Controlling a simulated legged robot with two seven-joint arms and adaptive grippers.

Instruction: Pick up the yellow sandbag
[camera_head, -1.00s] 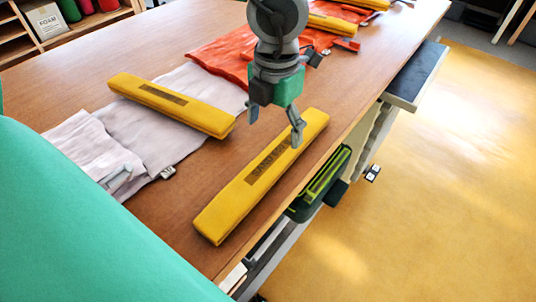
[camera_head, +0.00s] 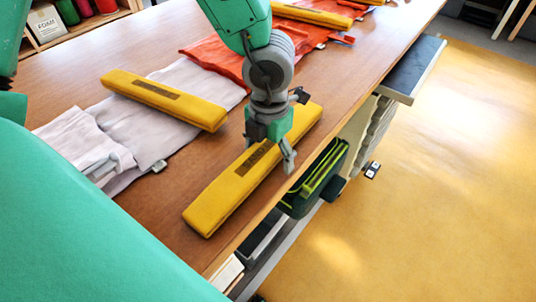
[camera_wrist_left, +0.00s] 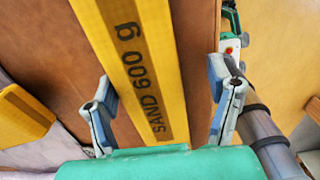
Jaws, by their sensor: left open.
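A long yellow sandbag (camera_head: 222,199) lies on the wooden table near its right edge. In the left wrist view the yellow sandbag (camera_wrist_left: 140,60) shows its "SAND 600 g" print. My left gripper (camera_head: 268,152) is over the sandbag's far half and hides part of it. In the left wrist view my left gripper (camera_wrist_left: 160,85) is open, with one finger on each side of the bag and gaps between fingers and bag. A second yellow sandbag (camera_head: 165,97) lies across a pale grey cloth to the left. My right gripper is not in view.
The pale grey cloth (camera_head: 125,128) and a red-orange cloth (camera_head: 222,58) lie on the table (camera_head: 150,205). Another yellow sandbag (camera_head: 310,16) lies farther back. A dark green case with yellow-green stripes (camera_head: 318,180) is just below the table's right edge.

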